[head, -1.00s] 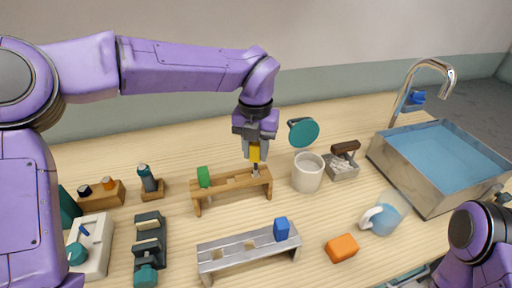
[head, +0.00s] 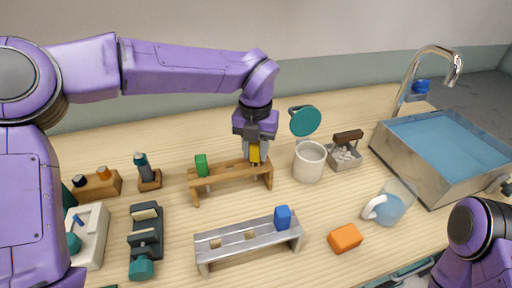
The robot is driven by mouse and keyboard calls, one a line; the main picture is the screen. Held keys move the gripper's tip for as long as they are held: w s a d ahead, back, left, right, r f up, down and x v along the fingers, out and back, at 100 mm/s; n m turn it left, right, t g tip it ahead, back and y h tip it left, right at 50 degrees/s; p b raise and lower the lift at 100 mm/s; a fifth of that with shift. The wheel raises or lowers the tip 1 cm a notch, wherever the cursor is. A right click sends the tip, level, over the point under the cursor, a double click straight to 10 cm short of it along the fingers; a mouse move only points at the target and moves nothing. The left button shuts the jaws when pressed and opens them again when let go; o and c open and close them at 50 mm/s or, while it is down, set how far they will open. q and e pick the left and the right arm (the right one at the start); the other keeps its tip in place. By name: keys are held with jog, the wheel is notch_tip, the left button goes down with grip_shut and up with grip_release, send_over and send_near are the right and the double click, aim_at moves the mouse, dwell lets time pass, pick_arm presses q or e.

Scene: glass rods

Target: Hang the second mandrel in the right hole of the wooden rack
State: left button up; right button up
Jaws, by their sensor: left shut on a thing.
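The wooden rack (head: 217,180) stands in the middle of the table. A green-handled mandrel (head: 201,165) hangs in its left hole. My left gripper (head: 255,145) is shut on a yellow-handled mandrel (head: 255,153) at the right end of the rack. The yellow handle is low, at about the level of the rack top, and its shaft is hidden. I cannot tell whether it rests on the rack. My right gripper is out of view; only part of my right arm shows at the lower right.
A metal rack (head: 240,241) with a blue-handled piece (head: 283,217) stands in front. A cream cup (head: 309,162) and a teal disc (head: 305,121) are close right of my left gripper. An orange block (head: 345,238), glass mug (head: 388,207) and water basin (head: 440,155) are farther right.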

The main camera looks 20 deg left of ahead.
pick_arm(q)
jog(key=shift+f+b, duration=0.35)
jog(key=shift+f, duration=0.25)
jog(key=o, duration=1.1)
